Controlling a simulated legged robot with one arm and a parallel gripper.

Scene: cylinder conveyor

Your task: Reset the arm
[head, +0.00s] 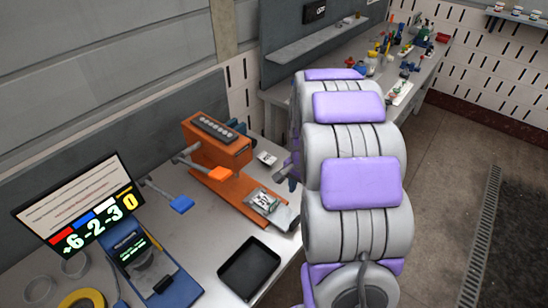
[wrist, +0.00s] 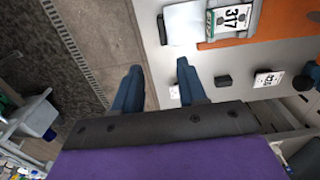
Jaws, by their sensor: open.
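My gripper shows in the wrist view (wrist: 160,85), its two blue fingers apart with nothing between them. It hangs over the boundary of the pale worktop (wrist: 170,63) and the floor. In the head view my grey and purple arm hides the gripper. The orange conveyor machine (head: 215,147) stands on the worktop left of my arm. A card or packet (head: 263,203) lies on its belt end, and a label marked 317 (wrist: 236,18) shows there in the wrist view.
A black tray (head: 249,266) lies at the worktop's front edge. A screen (head: 82,203) reading +6 -2 -3 0 stands at left. A cluttered bench (head: 385,75) is behind. The floor (head: 445,180) at right is clear.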

